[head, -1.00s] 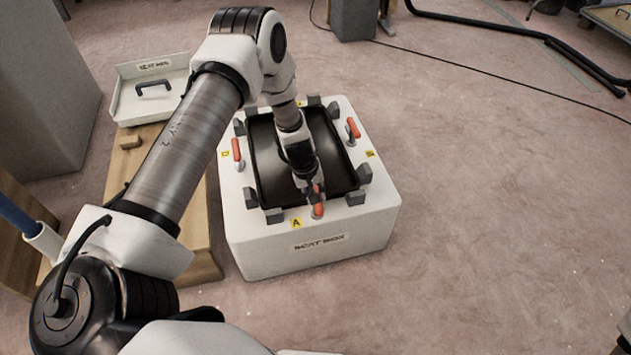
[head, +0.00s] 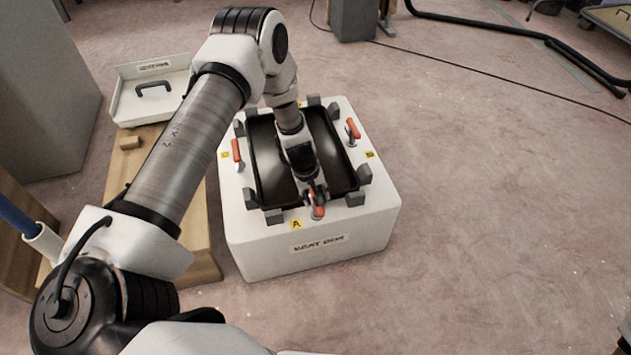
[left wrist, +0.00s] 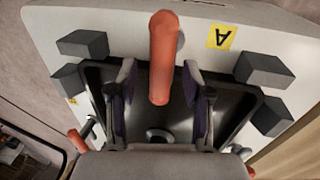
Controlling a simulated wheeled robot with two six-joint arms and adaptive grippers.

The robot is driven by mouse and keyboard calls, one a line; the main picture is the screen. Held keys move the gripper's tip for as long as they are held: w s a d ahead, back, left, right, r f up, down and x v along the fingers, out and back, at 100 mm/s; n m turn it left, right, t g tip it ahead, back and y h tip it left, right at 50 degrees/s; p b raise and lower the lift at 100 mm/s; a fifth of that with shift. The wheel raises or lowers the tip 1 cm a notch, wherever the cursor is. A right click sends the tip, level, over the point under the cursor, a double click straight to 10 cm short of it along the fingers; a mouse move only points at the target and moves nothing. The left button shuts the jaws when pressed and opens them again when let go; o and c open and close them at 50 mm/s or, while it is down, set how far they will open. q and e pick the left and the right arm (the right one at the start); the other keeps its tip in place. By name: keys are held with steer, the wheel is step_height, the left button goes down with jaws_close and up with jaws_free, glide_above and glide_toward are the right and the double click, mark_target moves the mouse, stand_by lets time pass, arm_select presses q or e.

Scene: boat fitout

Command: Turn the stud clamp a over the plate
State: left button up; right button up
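Clamp A has an orange-red handle (head: 318,208) and sits on the near rim of the white seat box (head: 262,251), beside the yellow A label (head: 296,224). A dark tray-like plate (head: 266,160) lies in the box top. My left gripper (head: 315,193) is over the near end of the plate, at clamp A. In the left wrist view the left gripper (left wrist: 158,78) is open. Its two fingers lie either side of the handle (left wrist: 163,55), with gaps showing on both sides. The clamp's lower parts are partly hidden. My right gripper is not in view.
Other red-handled clamps stand at the left (head: 237,150) and right (head: 353,128) of the box. Grey blocks (head: 355,198) ring the plate.

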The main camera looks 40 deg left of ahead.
arm_select(q)
steer(key=shift+r, duration=0.1)
step_height(320, 180, up, 12)
steer(key=s+a, duration=0.1)
steer(key=shift+s+a+f, duration=0.25)
steer(key=shift+s, duration=0.15)
